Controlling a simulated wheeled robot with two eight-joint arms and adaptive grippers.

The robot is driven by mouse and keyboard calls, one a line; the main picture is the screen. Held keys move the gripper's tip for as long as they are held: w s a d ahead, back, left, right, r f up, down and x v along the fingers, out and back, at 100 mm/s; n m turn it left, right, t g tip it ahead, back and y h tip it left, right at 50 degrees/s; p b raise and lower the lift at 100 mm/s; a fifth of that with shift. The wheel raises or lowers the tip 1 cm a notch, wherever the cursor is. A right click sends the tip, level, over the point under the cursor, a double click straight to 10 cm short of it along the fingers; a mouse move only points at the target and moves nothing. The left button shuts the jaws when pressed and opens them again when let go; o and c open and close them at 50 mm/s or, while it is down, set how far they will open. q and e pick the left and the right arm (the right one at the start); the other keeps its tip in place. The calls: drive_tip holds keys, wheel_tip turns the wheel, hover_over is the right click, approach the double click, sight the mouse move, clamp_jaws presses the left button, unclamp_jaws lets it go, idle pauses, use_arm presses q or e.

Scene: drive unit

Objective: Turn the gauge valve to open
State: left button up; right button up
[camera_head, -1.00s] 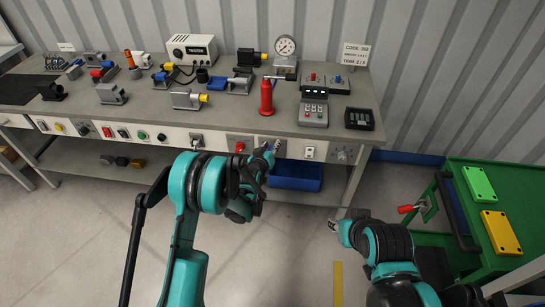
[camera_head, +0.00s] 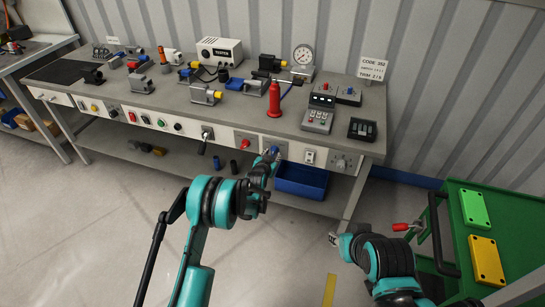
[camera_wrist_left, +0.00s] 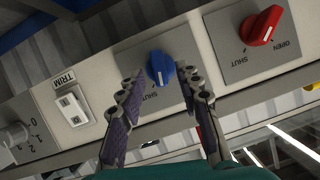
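A blue knob (camera_wrist_left: 161,67) with the word SHUT below it sits on a grey plate on the bench's front panel. It also shows in the head view (camera_head: 275,149), partly behind my left gripper. A red knob (camera_wrist_left: 260,25), marked OPEN and SHUT, is on the neighbouring plate; the head view shows it too (camera_head: 244,143). The round pressure gauge (camera_head: 303,55) stands on the bench top. My left gripper (camera_wrist_left: 157,82) is open, its fingers on either side of the blue knob; contact cannot be told. My right gripper (camera_head: 334,239) is low, right of the bench front, its fingers unclear.
A white TRIM switch (camera_wrist_left: 72,106) is beside the blue knob's plate. A blue bin (camera_head: 302,181) sits under the bench front. A red bottle (camera_head: 274,101) and a keypad box (camera_head: 318,116) stand above on the bench. A green cart (camera_head: 510,195) is at right; open floor lies left.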

use_arm(q)
drive_tip(key=shift+x, duration=1)
drive_tip(key=shift+r, duration=0.1)
clamp_jaws()
drive_tip(key=n+h, duration=0.1)
drive_tip(key=n, duration=0.1)
drive_tip(key=n+h, duration=0.2)
drive_tip(key=n, duration=0.1)
drive_tip(key=a+n+g+h, duration=0.1)
drive_tip(key=n+h, duration=0.1)
drive_tip(key=shift+w+n, duration=0.15)
drive_tip(key=shift+n, duration=0.15)
idle(0.4)
